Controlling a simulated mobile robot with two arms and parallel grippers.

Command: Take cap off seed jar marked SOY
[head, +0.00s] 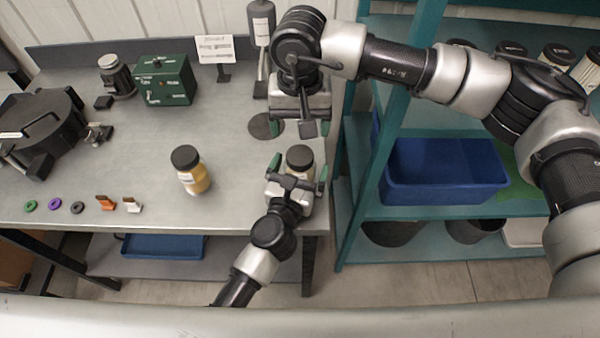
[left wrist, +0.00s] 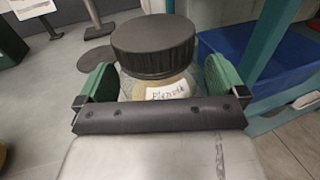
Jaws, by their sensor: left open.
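A jar with a black cap (head: 300,157) stands at the bench's right front edge. Its cap (left wrist: 153,45) and handwritten label (left wrist: 167,91) show in the left wrist view; the writing seems to begin with P and I cannot read SOY on it. My left gripper (head: 298,172) is open, its green fingers on either side of this jar; I cannot tell if they touch it. A second black-capped jar with yellow contents (head: 194,178) stands upright left of it, label not readable. My right gripper (head: 302,110) is above the bench behind the first jar, fingers apart and seemingly empty.
The grey bench (head: 235,180) has free room between the jars. A green box (head: 165,80), a black round device (head: 40,130) and a small sign (head: 214,48) stand farther back or left. Small rings and clips line the front. A teal shelf with a blue bin (head: 440,172) stands right.

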